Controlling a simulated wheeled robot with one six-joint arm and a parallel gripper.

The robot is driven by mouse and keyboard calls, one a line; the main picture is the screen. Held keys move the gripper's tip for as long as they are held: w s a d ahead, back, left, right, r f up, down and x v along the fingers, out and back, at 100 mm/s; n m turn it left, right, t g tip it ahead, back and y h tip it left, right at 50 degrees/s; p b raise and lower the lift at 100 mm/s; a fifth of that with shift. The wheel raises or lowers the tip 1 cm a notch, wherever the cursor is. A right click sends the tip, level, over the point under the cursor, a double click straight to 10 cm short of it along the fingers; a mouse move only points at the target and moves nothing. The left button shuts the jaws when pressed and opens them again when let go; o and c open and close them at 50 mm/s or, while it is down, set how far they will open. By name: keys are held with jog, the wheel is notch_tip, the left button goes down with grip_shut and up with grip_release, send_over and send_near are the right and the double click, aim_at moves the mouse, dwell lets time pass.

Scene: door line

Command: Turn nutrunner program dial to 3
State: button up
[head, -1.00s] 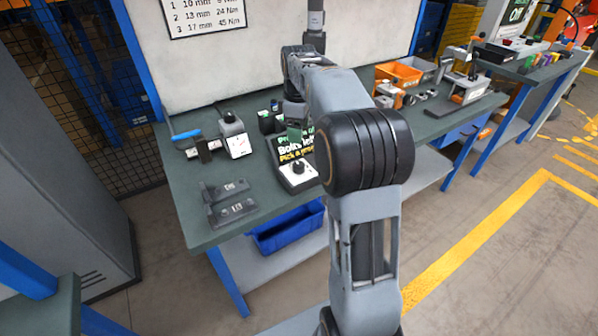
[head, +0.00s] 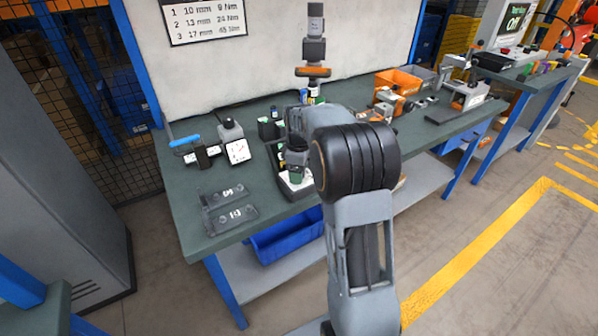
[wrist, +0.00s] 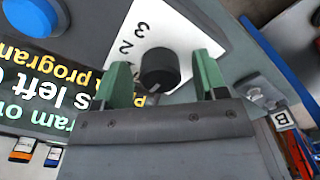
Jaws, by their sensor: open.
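The program dial is a black round knob (wrist: 160,68) with a white mark on its side toward my gripper. It stands on a white plate printed with 3, 2 and a partly hidden numeral; I cannot tell which numeral the mark points at. My gripper (wrist: 163,80) is open, with one green finger on each side of the knob and a gap on both sides. In the head view my gripper (head: 296,174) is lowered over the white dial plate (head: 292,193) and hides the knob. The screen (wrist: 50,90) with white and yellow lettering shows upside down in the wrist view.
Two dark brackets (head: 229,208) lie on the green bench (head: 195,240) at left. A white-faced gauge (head: 238,151) and a blue-handled tool (head: 186,140) stand behind them. An orange bin (head: 398,81) is at right. A program list (head: 203,18) hangs above.

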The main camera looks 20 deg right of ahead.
jog(key=shift+f, duration=0.1)
jog(key=shift+c, duration=0.3)
jog(key=c, duration=0.9)
